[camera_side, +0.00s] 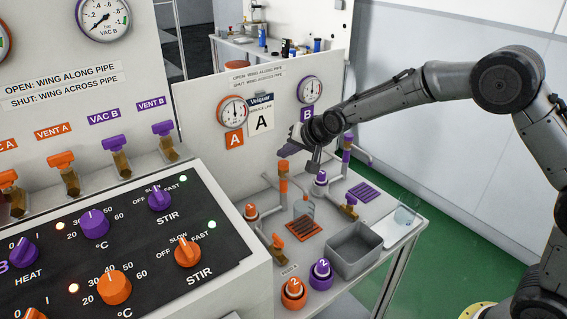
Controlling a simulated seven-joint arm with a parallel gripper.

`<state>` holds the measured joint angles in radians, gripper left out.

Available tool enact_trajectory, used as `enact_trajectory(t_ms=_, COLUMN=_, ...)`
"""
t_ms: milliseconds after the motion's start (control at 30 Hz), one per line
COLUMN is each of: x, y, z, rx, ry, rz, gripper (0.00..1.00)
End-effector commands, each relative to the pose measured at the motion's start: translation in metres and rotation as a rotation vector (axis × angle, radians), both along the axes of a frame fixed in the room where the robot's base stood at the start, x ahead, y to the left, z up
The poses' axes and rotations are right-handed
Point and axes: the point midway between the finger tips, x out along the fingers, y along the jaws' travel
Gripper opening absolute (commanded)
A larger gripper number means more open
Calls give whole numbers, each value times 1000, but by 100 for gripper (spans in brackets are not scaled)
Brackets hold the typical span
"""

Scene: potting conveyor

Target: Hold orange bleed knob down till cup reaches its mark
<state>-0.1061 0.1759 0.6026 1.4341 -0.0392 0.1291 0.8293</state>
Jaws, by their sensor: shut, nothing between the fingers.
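My gripper (314,166) is shut and empty, pointing down above the bench near the orange line. An upright pipe with an orange band (283,186) stands just left of and below it, with an orange cap (283,164) on top. A white and orange fitting (251,212) stands further left. Which orange part is the bleed knob I cannot tell for sure. I cannot tell whether the gripper touches the cap. A clear cup (303,208) stands beside the pipe, near a slatted orange mat (304,228). Its mark and liquid level are too small to read.
A grey open bin (354,262) is at the bench front, with a clear tray (397,228) to its right. Purple pipework (347,148) stands behind right. A control panel (115,240) fills the left.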

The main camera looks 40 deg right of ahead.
Motion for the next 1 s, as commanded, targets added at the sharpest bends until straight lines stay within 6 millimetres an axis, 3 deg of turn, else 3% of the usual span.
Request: enact_trajectory(t_ms=1000, x=0, y=0, z=-9, rx=0, ry=1, rz=0, gripper=0)
